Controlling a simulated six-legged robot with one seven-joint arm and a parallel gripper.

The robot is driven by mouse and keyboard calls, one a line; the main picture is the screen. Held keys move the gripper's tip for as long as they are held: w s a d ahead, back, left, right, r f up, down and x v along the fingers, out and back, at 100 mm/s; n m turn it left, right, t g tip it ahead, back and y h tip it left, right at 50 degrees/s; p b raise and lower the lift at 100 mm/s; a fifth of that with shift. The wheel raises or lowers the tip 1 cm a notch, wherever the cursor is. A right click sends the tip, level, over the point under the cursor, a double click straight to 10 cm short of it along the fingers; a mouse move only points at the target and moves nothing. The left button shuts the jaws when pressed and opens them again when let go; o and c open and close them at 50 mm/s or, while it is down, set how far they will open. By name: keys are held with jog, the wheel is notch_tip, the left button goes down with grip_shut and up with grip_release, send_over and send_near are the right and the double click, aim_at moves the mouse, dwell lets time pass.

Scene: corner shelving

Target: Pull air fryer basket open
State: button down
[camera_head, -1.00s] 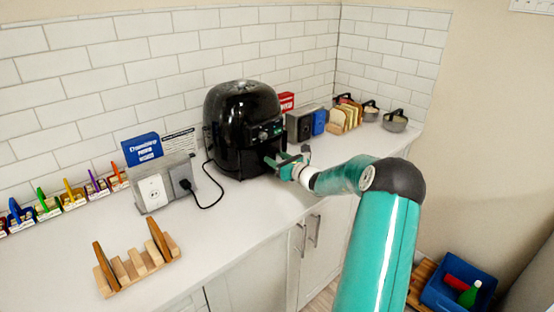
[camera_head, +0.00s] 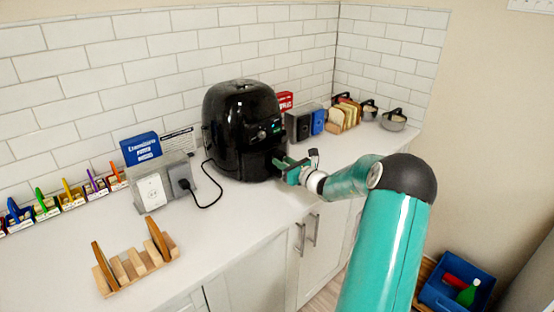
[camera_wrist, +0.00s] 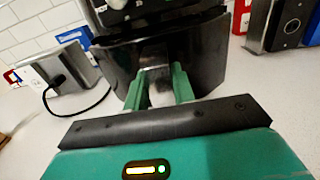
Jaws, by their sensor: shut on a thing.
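The black air fryer (camera_head: 238,125) stands upright on the white counter against the tiled wall. Its basket front (camera_wrist: 205,52) fills the middle of the wrist view, with the control panel above it. My gripper (camera_head: 283,164) reaches the lower right front of the fryer. In the wrist view my gripper's green fingers (camera_wrist: 160,82) are shut on the basket handle (camera_wrist: 160,90), one finger on each side of it. I cannot tell clearly how far the basket stands out from the body.
A grey outlet box (camera_head: 165,180) with a plugged black cord (camera_head: 213,200) stands left of the fryer. A wooden rack (camera_head: 136,268) lies at the front left. Blue and dark boxes (camera_head: 305,123) stand to the right. The counter in front of the fryer is clear.

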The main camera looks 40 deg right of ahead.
jog(key=s, duration=1.7)
jog(key=shift+s+d, duration=0.15)
jog(key=shift+d, duration=0.1)
jog(key=c, duration=1.2)
grip_release()
jog(key=shift+o, duration=0.2)
jog(key=s, duration=1.3)
jog(key=shift+s+d, duration=0.2)
jog(key=shift+s, duration=0.2)
